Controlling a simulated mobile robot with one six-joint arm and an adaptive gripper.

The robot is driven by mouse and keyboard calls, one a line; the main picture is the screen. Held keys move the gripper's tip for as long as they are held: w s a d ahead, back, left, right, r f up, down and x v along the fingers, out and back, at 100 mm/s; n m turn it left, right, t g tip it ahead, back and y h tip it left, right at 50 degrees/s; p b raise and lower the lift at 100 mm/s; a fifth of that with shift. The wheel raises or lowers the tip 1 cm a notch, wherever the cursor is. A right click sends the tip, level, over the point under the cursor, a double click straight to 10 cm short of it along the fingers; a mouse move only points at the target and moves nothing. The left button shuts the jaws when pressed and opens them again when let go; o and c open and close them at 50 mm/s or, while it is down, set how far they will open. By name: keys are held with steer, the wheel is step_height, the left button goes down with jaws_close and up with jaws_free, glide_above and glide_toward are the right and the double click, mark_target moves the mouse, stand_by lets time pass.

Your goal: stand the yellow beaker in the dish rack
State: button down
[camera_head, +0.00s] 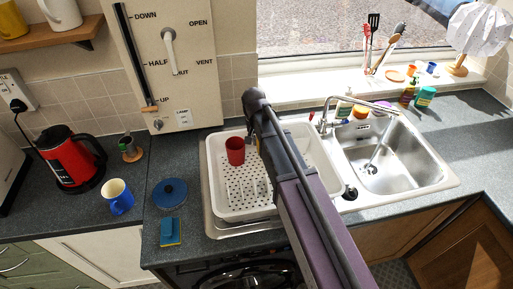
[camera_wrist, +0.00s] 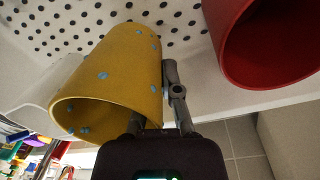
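The yellow beaker (camera_wrist: 115,65) has small blue spots. In the wrist view its open mouth faces the camera and its far end points toward the perforated floor of the dish rack (camera_wrist: 85,15). My gripper (camera_wrist: 158,105) is shut on the beaker's wall, with one finger inside the mouth and one outside. In the head view my gripper (camera_head: 257,128) is over the white dish rack (camera_head: 213,190), and my arm hides nearly all of the beaker. I cannot tell whether the beaker touches the rack floor.
A red cup (camera_head: 235,151) stands in the rack, close beside the beaker; it also shows in the wrist view (camera_wrist: 265,45). The sink (camera_head: 385,160) and tap (camera_head: 345,102) are to the right.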

steer(key=shift+f+b, duration=1.1)
steer(key=shift+f, duration=0.3)
steer(key=shift+f, duration=0.1)
steer(key=c, duration=0.8)
jaws_free()
step_height(320, 180, up, 12)
steer(key=p, duration=1.2)
steer(key=shift+a, duration=0.35)
